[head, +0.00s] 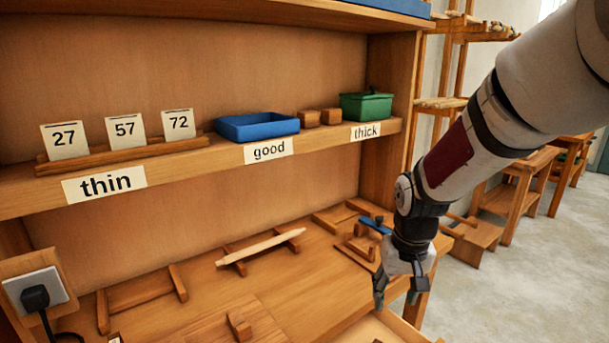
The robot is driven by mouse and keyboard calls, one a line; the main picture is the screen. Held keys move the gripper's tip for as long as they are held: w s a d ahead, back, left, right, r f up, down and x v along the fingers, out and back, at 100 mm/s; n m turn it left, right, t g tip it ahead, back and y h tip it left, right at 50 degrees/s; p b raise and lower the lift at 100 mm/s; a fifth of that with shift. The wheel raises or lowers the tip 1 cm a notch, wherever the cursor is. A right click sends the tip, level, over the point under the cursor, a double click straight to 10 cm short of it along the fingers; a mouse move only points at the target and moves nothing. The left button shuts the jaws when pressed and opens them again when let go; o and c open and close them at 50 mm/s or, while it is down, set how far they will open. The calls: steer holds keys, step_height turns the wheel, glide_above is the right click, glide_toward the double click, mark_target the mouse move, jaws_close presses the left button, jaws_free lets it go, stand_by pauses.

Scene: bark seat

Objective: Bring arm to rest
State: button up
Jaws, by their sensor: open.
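My gripper (400,284) hangs at the lower right of the head view, at the end of my white arm. It points downward near the right front edge of the wooden bench (300,300). Its jaws are open and I see nothing held between them. My arm comes in from the upper right. A small wooden fixture with a blue part (375,224) stands on the bench just behind and left of my gripper.
A pale stick (261,246) rests across a wooden stand. The shelf above holds number cards (126,131), a blue tray (257,126), wooden blocks (320,117) and a green box (366,106). An open drawer (385,327) is below.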

steer(key=s+r+t+p, duration=0.1)
steer(key=s+r, duration=0.7)
steer(key=s, duration=0.4)
steer(key=s+r+t, duration=0.1)
steer(key=s+r, duration=0.6)
steer(key=s, duration=0.6)
steer(key=shift+s+d+r+t+p, duration=0.2)
steer(key=shift+d+r+t+p, duration=0.1)
steer(key=shift+d+r+p, duration=0.05)
